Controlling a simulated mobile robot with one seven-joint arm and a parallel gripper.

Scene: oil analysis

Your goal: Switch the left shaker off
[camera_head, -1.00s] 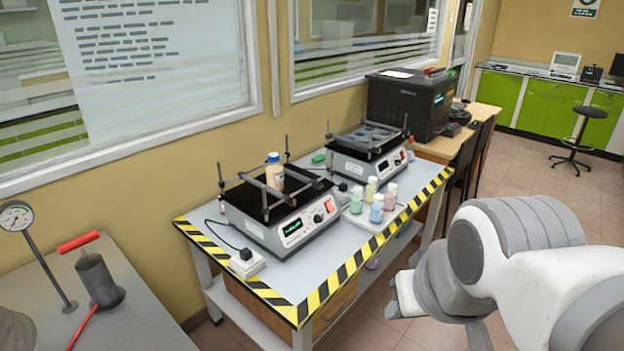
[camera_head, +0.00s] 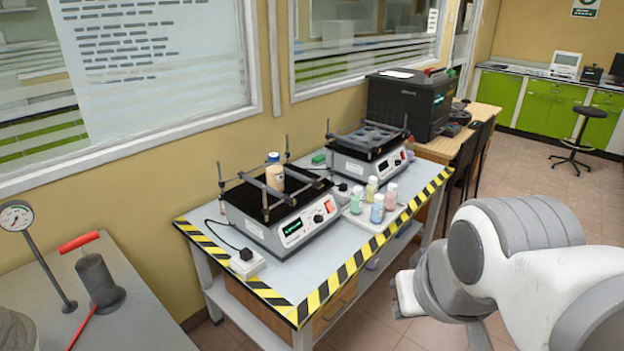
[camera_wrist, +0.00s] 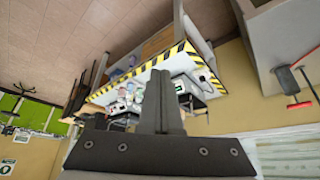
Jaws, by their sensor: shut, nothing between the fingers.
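The left shaker (camera_head: 278,215) stands on the table with a black platform, a lit green display and a red switch (camera_head: 330,206) at the right of its front panel. A bottle with a blue cap (camera_head: 274,172) stands on its platform. A second shaker (camera_head: 368,152) stands behind it to the right. In the wrist view my gripper (camera_wrist: 163,78) is shut and empty, apart from the table, and partly covers the view of the shakers. In the head view the gripper's fingers are hard to make out beside my arm at the right.
A tray of several small coloured bottles (camera_head: 378,218) sits right of the left shaker. A white power socket (camera_head: 246,263) with a cable lies at its left. The table edge has yellow-black tape (camera_head: 333,284). A large black machine (camera_head: 408,105) stands behind. Open floor lies right of the table.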

